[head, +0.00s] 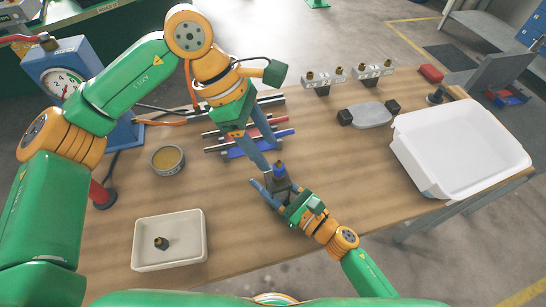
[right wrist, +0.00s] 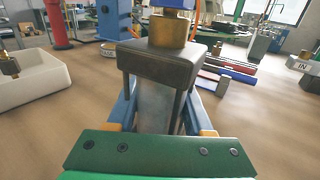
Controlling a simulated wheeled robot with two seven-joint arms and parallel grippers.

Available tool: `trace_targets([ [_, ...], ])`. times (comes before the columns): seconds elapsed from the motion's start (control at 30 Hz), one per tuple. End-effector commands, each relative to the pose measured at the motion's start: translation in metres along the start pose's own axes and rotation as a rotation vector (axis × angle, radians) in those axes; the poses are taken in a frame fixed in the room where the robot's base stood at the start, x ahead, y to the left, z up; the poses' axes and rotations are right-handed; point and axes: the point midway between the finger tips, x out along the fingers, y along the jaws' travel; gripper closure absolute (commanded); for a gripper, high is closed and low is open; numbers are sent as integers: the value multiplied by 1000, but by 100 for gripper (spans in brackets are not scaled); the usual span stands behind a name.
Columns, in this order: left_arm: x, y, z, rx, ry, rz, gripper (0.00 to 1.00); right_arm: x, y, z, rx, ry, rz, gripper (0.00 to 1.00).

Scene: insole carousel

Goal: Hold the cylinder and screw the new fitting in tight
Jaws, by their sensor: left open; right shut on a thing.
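My right gripper (head: 275,188) is shut on the grey cylinder (right wrist: 155,105), which stands roughly upright between its fingers. The cylinder has a dark square end block on top. The new fitting (right wrist: 170,30), brass with a blue upper part, sits on that block; its blue top also shows in the head view (head: 279,166). I cannot tell how deep its thread is seated. My left gripper (head: 270,160) is open, its fingers pointing down close to the fitting from behind. I cannot tell whether they touch it.
A cream tray (head: 143,259) at the front left holds a dark and brass fitting (head: 161,243). A round tin (head: 168,160), a rack with red and blue cylinders (head: 245,150), and a gauge stand (head: 65,75) lie left and behind. A white bin (head: 420,175) stands at right.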

Motion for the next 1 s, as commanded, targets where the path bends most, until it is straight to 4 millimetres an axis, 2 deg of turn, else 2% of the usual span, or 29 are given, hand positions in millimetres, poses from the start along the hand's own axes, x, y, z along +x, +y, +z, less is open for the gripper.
trace_targets([
  [0.03, -14, 1, 0, -1, -1, 5, 38, 0, 0, 0, 0, 1, 0, 100],
  [0.13, -39, 0, 0, 0, -1, 4, 38, 0, 0, 0, 0, 1, 0, 100],
  [0.2, -52, 1, 0, -1, -1, 3, 38, 0, 0, 0, 0, 1, 0, 100],
  [0.33, -64, 0, 0, 0, -1, 1, 38, 0, 0, 0, 0, 1, 0, 100],
  [0.77, -65, 0, 0, 1, -1, -1, 38, 0, 0, 0, 0, 0, 0, 100],
  [0.8, -65, 0, 0, -2, 1, -2, 43, 0, 0, 0, 0, 0, 0, 100],
  [0.83, -64, 0, 2, -13, 6, -4, 43, 0, 0, 0, 0, 0, 0, 100],
  [0.93, -53, -1, 15, -151, 71, -19, 43, 0, 0, 0, 0, 0, 0, 100],
  [1.0, -41, -2, 26, -324, 155, -10, 43, 0, 0, 0, 0, 0, 0, 100],
])
